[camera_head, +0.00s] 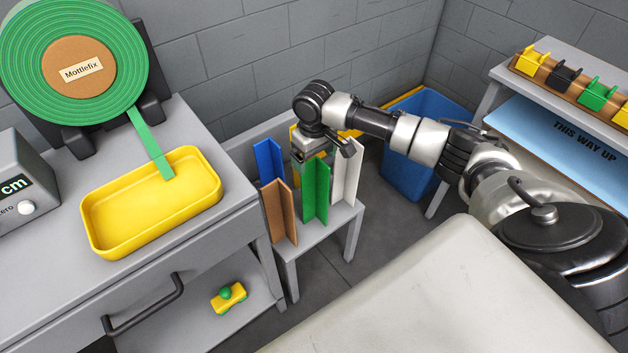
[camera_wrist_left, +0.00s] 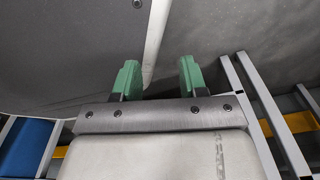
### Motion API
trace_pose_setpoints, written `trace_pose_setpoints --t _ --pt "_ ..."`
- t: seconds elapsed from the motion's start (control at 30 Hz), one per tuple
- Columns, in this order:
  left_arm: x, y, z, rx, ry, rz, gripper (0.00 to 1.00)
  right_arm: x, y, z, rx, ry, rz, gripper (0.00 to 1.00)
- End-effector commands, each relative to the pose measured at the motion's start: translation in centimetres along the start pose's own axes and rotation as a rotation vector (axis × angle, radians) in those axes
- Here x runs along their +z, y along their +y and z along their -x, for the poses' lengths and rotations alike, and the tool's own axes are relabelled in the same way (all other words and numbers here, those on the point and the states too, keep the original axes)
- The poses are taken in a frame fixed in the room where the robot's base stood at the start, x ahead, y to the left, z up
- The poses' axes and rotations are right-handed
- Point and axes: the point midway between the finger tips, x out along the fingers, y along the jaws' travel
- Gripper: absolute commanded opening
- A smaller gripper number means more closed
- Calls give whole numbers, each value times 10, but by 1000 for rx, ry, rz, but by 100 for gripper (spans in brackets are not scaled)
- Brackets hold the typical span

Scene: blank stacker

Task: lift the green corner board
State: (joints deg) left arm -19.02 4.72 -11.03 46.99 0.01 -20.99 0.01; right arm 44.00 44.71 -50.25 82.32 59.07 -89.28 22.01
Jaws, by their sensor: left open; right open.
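The green corner board (camera_head: 316,192) stands upright on a small grey stand (camera_head: 325,232), among other corner boards. My right gripper (camera_head: 325,152) is open, pointing down just above and behind the top of the green board. Its fingertips are partly hidden, and I cannot tell whether they touch the board. My left gripper (camera_wrist_left: 158,78) shows only in the left wrist view, with its two green-tipped fingers spread apart and no board between them.
Blue (camera_head: 269,160), brown (camera_head: 279,212) and white (camera_head: 346,172) corner boards stand close around the green one. A yellow tray (camera_head: 100,240) sits on the left bench. A blue bin (camera_head: 412,178) stands behind my right arm. A shelf (camera_head: 488,92) is at right.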

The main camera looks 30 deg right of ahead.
Motion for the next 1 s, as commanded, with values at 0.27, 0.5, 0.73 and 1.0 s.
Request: trace_pose_setpoints --t 0.27,0.5,0.73,1.0 --pt "-21 -2 3 -3 15 3 43 1 -6 -35 -1 -1 1 88" --pt "-35 -3 8 -4 20 5 43 1 -6 -55 1 0 0 88" --pt "-35 -3 8 -4 20 5 43 1 -6 -54 0 1 1 84" --pt "-35 -3 8 -4 20 5 43 1 -6 -54 0 1 1 42"
